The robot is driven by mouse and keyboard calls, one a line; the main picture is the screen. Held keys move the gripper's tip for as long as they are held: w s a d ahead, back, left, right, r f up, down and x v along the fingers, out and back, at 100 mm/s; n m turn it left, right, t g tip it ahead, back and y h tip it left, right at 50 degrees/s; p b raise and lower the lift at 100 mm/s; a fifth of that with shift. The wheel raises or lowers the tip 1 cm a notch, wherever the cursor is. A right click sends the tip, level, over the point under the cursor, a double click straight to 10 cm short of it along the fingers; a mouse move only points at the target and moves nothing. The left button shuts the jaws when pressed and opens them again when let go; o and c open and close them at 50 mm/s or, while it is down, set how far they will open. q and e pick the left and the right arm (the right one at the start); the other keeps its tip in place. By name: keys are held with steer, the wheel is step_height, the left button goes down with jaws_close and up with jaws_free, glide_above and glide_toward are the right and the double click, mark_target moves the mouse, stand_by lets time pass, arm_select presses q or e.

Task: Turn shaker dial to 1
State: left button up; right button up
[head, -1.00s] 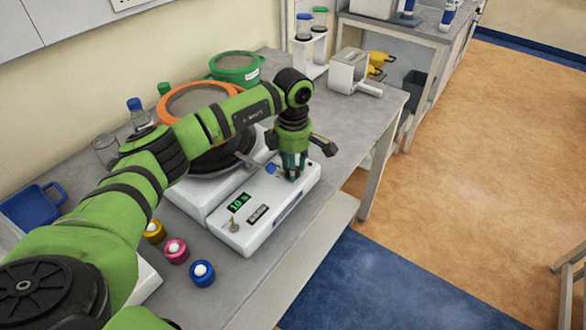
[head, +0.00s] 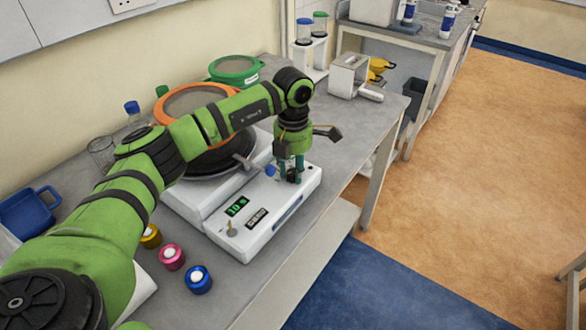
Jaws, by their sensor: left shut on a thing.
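The shaker (head: 215,221) is a white machine on the grey bench, with a dark round platform and an orange-rimmed sieve (head: 235,101) on it. Its front panel has a green lit display (head: 236,206), a small label and a metal toggle (head: 232,230). My left gripper (head: 291,177) points down over the right part of the panel, shut on a dark knob there, which appears to be the dial. The fingers mostly hide the dial, and its numbers cannot be read. My right gripper is not in view.
Yellow, pink (head: 172,257) and blue (head: 198,279) capped pots stand in front of the shaker. A blue bin (head: 27,211) is at the left, a green sieve (head: 235,68) behind. A grey-white device (head: 350,76) stands at the far right end. Bench space right of the shaker is clear.

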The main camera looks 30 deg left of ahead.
mark_target(293, 172)
arm_select(q)
steer(key=shift+s+f, duration=0.1)
steer(key=shift+f, duration=0.05)
steer(key=o, duration=1.1)
steer(key=shift+o, duration=0.2)
steer(key=shift+r, duration=0.35)
step_height(293, 172, up, 11)
steer(key=shift+r, duration=0.2)
steer(key=shift+f, duration=0.1)
